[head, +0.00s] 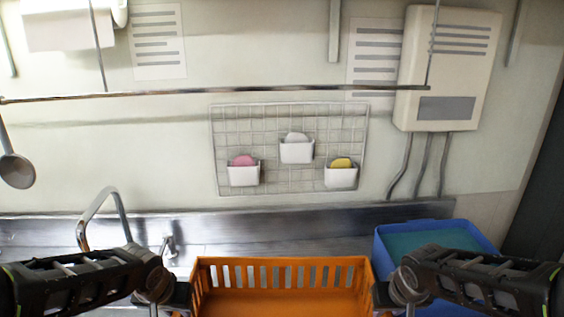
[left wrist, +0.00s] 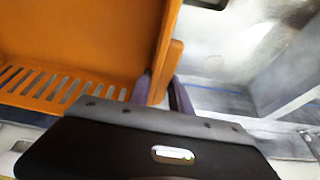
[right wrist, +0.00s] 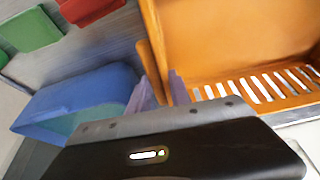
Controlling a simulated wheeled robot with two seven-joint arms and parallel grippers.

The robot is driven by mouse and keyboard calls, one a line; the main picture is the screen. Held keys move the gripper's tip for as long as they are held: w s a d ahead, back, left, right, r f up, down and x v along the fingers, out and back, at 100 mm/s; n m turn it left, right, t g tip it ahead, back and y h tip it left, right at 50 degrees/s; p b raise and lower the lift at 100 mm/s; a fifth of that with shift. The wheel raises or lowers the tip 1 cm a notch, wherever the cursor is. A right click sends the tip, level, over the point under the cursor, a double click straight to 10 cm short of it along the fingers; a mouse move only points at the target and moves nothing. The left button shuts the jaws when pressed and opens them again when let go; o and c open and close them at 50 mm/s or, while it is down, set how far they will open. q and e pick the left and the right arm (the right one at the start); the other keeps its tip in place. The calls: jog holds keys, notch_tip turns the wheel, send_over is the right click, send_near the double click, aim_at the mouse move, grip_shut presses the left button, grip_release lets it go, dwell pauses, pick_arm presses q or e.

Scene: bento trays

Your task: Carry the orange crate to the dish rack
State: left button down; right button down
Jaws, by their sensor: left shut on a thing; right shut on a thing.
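The orange crate (head: 282,263) with slotted walls is at the bottom middle of the head view, between my two grippers; its lower part is cut off. My left gripper (head: 180,296) is shut on the crate's left side; in the left wrist view its fingers (left wrist: 162,95) pinch the orange wall (left wrist: 100,35). My right gripper (head: 384,296) is shut on the opposite side; in the right wrist view its fingers (right wrist: 160,92) pinch the crate's edge (right wrist: 205,40). The crate's visible inside looks empty. I cannot make out a dish rack in any view.
A blue bin (head: 382,247) with a teal inside stands right of the crate, near my right arm. A tap (head: 101,205) rises at the left, by the metal counter. A wall grid (head: 290,180) holds small white cups. Green (right wrist: 32,30) and red (right wrist: 88,8) objects show in the right wrist view.

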pick_arm(q)
jog(key=shift+w+r, duration=0.1)
jog(key=shift+w, duration=0.05)
pick_arm(e)
jog(key=shift+w+r, duration=0.1)
jog(key=shift+w, duration=0.05)
